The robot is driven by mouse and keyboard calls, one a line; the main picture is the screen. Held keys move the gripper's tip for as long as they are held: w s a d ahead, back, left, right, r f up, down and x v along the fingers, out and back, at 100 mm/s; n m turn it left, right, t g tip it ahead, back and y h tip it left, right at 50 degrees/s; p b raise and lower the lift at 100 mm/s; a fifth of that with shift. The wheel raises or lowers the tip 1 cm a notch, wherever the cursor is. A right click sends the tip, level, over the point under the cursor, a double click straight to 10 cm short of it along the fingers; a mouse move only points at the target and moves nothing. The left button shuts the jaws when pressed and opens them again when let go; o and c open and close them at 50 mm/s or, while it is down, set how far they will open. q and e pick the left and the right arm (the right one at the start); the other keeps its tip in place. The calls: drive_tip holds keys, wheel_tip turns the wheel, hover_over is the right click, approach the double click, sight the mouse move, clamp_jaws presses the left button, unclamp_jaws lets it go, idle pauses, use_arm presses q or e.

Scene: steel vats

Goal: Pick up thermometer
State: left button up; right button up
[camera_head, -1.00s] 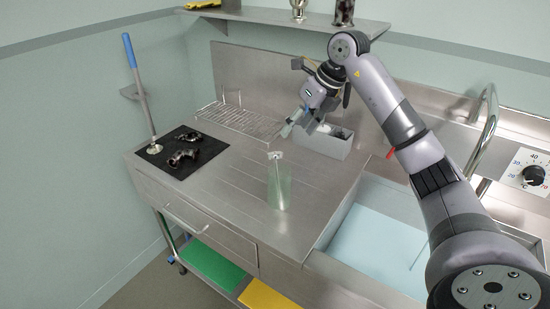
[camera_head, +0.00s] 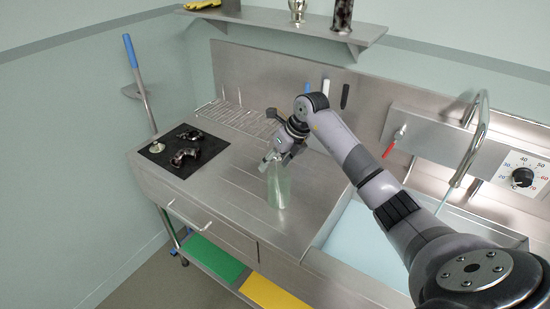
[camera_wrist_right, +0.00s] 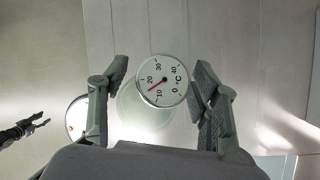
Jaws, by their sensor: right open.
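The thermometer's round white dial (camera_wrist_right: 163,80) with a red needle shows face-on in the right wrist view. It sits at the mouth of a clear greenish glass vessel (camera_head: 280,188), which stands upright on the steel counter. In the head view my right gripper covers most of the dial. My right gripper (camera_head: 272,158) is open at the vessel's top. In the right wrist view its fingers (camera_wrist_right: 158,84) stand on either side of the dial; a gap shows on the left, and the right finger is very close, contact unclear. My left gripper is not seen.
A black mat (camera_head: 163,160) with dark fittings lies left on the counter. A wire rack (camera_head: 240,118) is behind, below a wall shelf (camera_head: 290,28). A sink with pale blue bottom (camera_head: 362,245) and a tap (camera_head: 475,140) are right. The counter (camera_head: 235,190) left of the vessel is clear.

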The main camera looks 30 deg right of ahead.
drive_tip(key=shift+c, duration=0.3)
drive_tip(key=c, duration=1)
